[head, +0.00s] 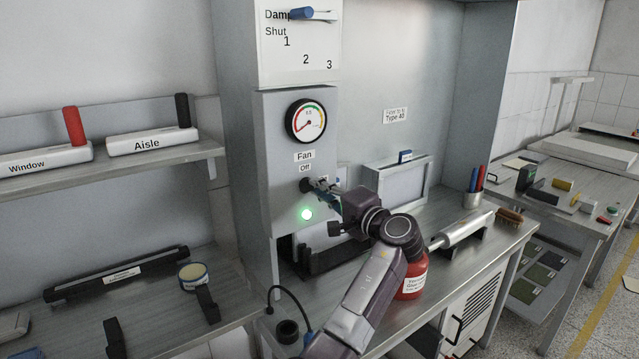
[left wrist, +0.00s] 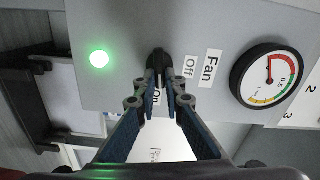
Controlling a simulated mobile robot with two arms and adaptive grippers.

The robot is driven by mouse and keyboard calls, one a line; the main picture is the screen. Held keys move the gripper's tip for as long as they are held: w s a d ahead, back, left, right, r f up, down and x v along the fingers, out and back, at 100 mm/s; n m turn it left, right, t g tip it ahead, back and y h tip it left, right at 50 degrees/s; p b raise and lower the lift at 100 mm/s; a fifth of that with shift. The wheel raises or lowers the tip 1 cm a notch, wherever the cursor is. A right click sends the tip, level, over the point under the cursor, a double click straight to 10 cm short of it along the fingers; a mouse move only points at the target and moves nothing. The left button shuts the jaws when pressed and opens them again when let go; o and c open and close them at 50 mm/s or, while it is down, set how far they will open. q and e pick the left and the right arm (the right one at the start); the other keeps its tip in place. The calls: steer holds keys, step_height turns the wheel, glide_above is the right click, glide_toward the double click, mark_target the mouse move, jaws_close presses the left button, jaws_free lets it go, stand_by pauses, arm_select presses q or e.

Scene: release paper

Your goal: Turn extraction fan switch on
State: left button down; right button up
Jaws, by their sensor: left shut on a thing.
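The fan switch (head: 305,185) is a black knob on the grey control panel, below the Fan and Off labels. It also shows in the left wrist view (left wrist: 157,62), lengthened toward the On label (left wrist: 156,97) and away from the Off label (left wrist: 190,67). My left gripper (head: 318,187) is at the knob. In the left wrist view, its fingertips (left wrist: 160,85) are shut on the knob's near end and partly hide it. A green light (head: 307,214) glows below the switch. My right gripper is not in view.
A round gauge (head: 309,121) sits above the switch, and a damper board (head: 299,45) above that. A red bottle (head: 412,278) stands behind my left arm on the bench. Window and Aisle blocks (head: 152,142) rest on the left shelf.

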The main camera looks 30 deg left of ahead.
arm_select(q)
steer(key=shift+m+p, duration=0.45)
steer(key=shift+m, duration=0.45)
steer(key=shift+f, duration=0.1)
steer(key=c, duration=2)
jaws_free()
steer(key=shift+w+d, duration=0.1)
steer(key=v, duration=1.2)
steer(key=shift+f, duration=0.1)
